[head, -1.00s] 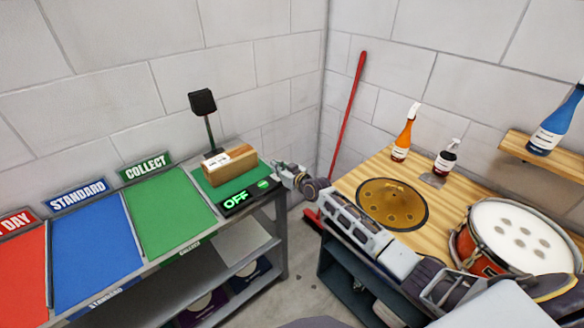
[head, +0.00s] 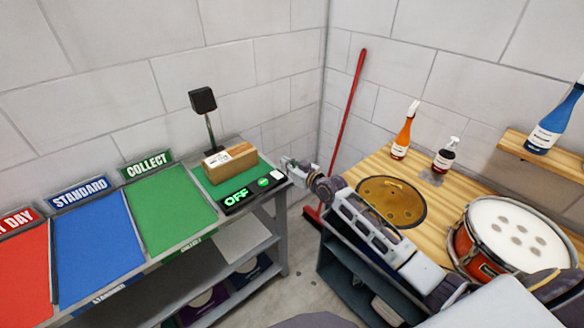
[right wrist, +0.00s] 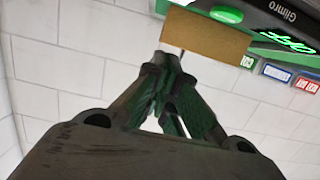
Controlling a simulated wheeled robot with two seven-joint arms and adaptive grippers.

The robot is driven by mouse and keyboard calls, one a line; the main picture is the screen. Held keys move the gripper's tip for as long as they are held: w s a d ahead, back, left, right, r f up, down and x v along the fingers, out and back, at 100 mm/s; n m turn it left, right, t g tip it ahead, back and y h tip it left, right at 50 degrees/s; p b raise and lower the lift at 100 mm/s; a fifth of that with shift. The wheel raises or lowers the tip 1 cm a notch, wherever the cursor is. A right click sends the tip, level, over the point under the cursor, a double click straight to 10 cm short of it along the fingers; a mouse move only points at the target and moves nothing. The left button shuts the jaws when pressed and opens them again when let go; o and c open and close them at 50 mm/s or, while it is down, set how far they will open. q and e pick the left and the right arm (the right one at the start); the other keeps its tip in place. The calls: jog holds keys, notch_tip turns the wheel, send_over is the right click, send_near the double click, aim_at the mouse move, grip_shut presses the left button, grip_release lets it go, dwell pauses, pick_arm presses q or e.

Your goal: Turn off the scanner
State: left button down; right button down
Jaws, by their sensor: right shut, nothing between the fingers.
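The scanner has a black head (head: 203,100) on a thin stand, a green plate (head: 208,188) and a black front panel. A brown box (head: 231,164) with a white label lies on the plate. My right gripper (head: 287,162) is shut and empty, just beyond the panel's right end, apart from the button. My left gripper is not in view.
Green, blue and red sorting areas, labelled COLLECT (head: 147,165), STANDARD (head: 80,192) and one ending in DAY, lie to the left. A wooden bench at right holds a cymbal (head: 391,202), a drum (head: 515,236) and bottles. A red-handled broom (head: 349,120) leans in the corner.

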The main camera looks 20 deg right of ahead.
jog(key=shift+r+v, duration=0.1)
jog(key=shift+v, duration=0.7)
jog(key=shift+r+v, duration=0.15)
jog(key=shift+v, duration=0.7)
